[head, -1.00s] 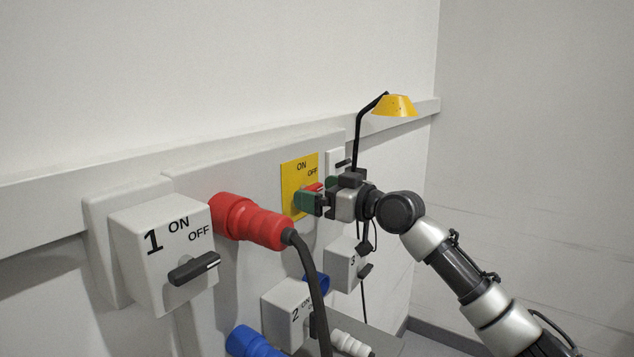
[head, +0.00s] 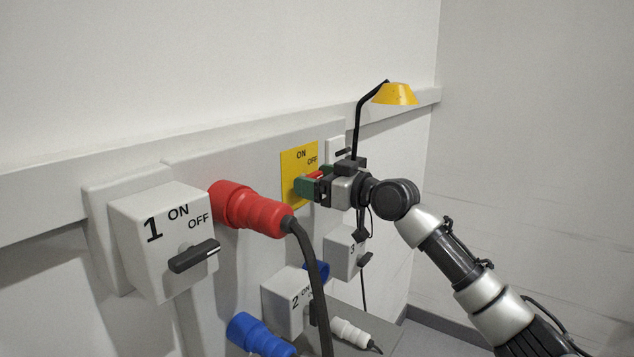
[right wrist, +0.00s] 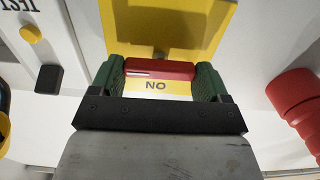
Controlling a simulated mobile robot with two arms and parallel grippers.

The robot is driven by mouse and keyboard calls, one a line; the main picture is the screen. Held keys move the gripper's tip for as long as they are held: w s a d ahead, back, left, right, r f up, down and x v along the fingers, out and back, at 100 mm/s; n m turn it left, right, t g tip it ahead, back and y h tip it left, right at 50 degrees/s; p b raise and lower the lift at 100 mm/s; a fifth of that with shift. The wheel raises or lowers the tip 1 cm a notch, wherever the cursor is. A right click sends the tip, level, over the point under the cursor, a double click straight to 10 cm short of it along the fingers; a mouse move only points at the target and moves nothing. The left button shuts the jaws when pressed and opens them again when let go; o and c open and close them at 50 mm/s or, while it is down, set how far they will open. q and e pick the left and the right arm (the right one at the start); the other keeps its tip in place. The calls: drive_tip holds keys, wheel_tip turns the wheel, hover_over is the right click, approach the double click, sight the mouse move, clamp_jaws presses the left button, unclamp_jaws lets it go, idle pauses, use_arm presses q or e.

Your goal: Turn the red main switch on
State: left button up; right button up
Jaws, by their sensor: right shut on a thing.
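The red main switch (right wrist: 158,69) sits on a yellow plate (head: 292,172) marked ON and OFF. My right gripper (head: 316,188) is at the plate, its green fingertips shut on the switch handle. In the right wrist view, the handle lies across between the fingertips of the right gripper (right wrist: 160,82), with a white mark at its left end. That view is upside down, so ON reads inverted below the handle, and the mark points to the right side of the plate. The OFF word is hidden there. My left gripper is not in view.
A red plug (head: 250,209) with a black cable stands left of the yellow plate. Switch box 1 (head: 150,262) is at the left. Switch box 2 (head: 283,301) and switch box 3 (head: 342,252) are below. A yellow lamp (head: 395,94) hangs above my right wrist.

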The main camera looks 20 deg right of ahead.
drive_tip(key=shift+f+n+b, duration=0.1)
drive_tip(key=shift+n+b, duration=3.95)
drive_tip(key=shift+n, duration=4.65)
drive_tip(key=shift+a, duration=0.1)
drive_tip(key=o, duration=0.9)
drive_tip(key=shift+s, duration=0.1)
drive_tip(key=shift+b+v, duration=2.05)
drive_tip(key=shift+v, duration=3.35)
